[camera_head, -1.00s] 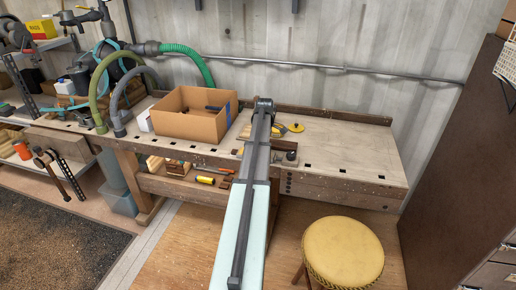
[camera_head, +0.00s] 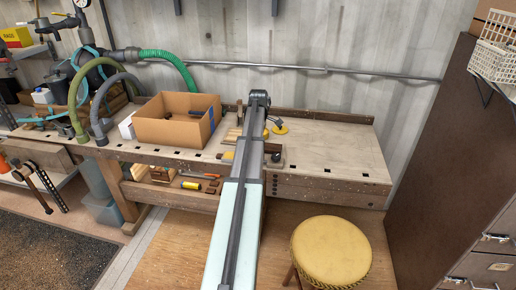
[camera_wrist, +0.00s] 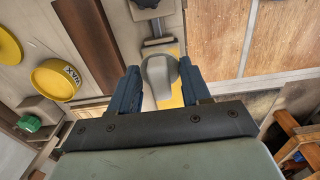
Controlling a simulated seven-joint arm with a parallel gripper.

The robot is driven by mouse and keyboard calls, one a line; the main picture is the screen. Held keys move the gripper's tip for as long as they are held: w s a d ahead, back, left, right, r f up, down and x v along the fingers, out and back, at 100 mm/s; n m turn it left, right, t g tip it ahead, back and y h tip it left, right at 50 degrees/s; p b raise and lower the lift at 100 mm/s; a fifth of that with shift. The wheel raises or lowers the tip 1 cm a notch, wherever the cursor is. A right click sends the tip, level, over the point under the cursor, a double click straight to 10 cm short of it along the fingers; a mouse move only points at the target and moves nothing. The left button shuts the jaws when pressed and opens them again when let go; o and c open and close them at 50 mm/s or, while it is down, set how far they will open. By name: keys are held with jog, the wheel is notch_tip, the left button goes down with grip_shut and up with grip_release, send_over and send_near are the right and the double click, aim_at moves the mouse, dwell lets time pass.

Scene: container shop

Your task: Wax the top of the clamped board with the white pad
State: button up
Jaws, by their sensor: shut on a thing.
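My gripper shows in the wrist view (camera_wrist: 160,90), its two blue fingers closed on a pale grey rounded piece (camera_wrist: 158,72). This may be the white pad or its grip; its underside is hidden. Beneath and beyond it is a yellowish strip (camera_wrist: 174,49), possibly the clamped board, running toward a metal bar and a dark clamp knob. I cannot tell whether the held piece touches it. A yellow tin marked WAX (camera_wrist: 55,80) sits to the left, with a yellow disc (camera_wrist: 8,45) beside it. In the head view, my arm hides the gripper.
The workbench (camera_head: 330,150) has free top on its right. An open cardboard box (camera_head: 178,133) stands left of my arm. Hoses rise at the far left. A yellow stool (camera_head: 331,249) stands in front, and a brown cabinet (camera_head: 430,130) is at the right.

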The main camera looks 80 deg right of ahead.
jog(key=shift+r, duration=1.4)
